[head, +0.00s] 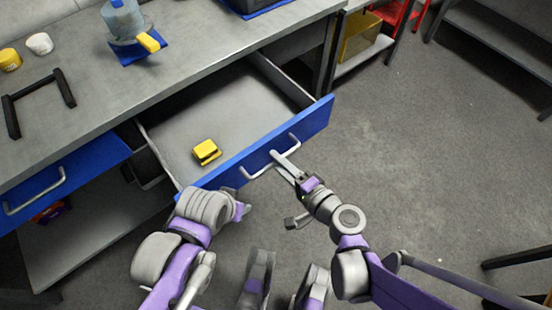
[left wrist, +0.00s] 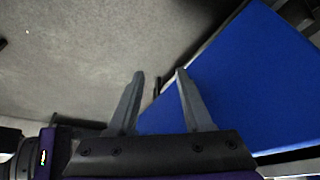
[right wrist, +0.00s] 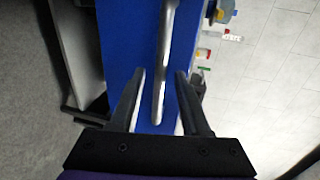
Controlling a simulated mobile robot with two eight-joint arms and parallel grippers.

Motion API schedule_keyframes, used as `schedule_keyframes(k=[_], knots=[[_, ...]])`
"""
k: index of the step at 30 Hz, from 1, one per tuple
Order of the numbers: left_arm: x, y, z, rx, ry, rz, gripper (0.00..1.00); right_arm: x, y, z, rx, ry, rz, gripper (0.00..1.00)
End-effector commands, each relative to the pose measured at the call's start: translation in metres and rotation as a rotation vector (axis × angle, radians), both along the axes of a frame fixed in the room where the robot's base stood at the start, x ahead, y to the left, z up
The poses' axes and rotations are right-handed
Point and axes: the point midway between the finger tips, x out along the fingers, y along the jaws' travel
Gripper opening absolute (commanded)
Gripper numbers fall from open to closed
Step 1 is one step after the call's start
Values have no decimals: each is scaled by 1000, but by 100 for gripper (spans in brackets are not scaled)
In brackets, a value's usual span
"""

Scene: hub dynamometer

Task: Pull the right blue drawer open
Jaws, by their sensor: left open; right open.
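The right blue drawer (head: 265,150) is pulled out from the bench, and a yellow block (head: 206,152) lies inside it. Its silver handle (head: 270,158) runs along the front; it also shows in the right wrist view (right wrist: 165,50). My right gripper (head: 283,163) is at this handle, open, with the handle bar between its fingers in the right wrist view (right wrist: 158,78). My left gripper (left wrist: 160,78) is open and empty, near a blue panel (left wrist: 250,80). In the head view my left arm covers the drawer front's near left end.
The left blue drawer (head: 70,172) is shut, with a lower shelf (head: 90,235) beneath it. The grey bench top (head: 190,60) holds a black frame (head: 40,100), small cups and a blue-based device (head: 130,50). Open grey floor (head: 420,140) lies to the right.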

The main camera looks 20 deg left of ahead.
Motion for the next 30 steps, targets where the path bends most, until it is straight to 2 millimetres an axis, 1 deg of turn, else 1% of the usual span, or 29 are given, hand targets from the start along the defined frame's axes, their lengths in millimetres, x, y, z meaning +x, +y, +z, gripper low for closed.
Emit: schedule_keyframes(k=[1, 6, 12, 15, 18, 30], knots=[[0, 0, 3, 0, -1, 0, 50, -5, -9, 3, 0, -1, -3, 47], [-1, 0, 10, 0, -4, 0, 50, -24, -39, 11, -1, -1, -7, 47], [-2, 0, 16, 0, -6, 0, 50, -42, -65, 17, 0, 0, -5, 47], [-2, 0, 18, 0, -6, 0, 50, -47, -72, 19, 0, -1, -3, 47], [-2, 0, 18, 0, -6, 0, 50, -50, -75, 19, 0, 0, 0, 47], [-2, 0, 18, 0, -6, 0, 50, -50, -75, 19, 0, 0, 0, 47]])
